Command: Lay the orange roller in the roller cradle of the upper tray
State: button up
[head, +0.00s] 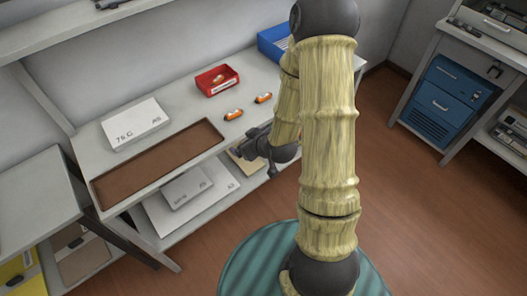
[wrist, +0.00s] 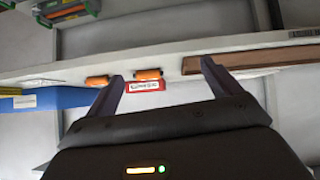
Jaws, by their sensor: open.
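Two small orange pieces lie on the grey bench top, a left one (head: 233,115) and a right one (head: 264,97). Both also show in the wrist view, at the bench edge, one (wrist: 148,74) between my fingertips' directions and one (wrist: 97,80) by the left fingertip. I cannot tell which is the roller. My gripper (head: 250,138) is open and empty near the bench's front edge; its fingers (wrist: 163,70) are apart in the wrist view, touching nothing visible. A shallow brown tray (head: 160,162) lies along the bench front. No roller cradle is clearly recognisable.
A red bin (head: 217,81) with an orange item stands behind, near a blue bin (head: 273,43). A white box (head: 135,123) sits behind the brown tray. A green-edged object (wrist: 67,12) with orange in it shows in the wrist view. More boxes (head: 188,187) lie on the lower shelf.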

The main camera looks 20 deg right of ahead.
jog(key=s+r+m+g+h, duration=0.2)
jog(key=s+r+m+g, duration=0.2)
jog(key=s+r+g, duration=0.3)
jog(key=s+r, duration=0.5)
jog(key=s, duration=0.2)
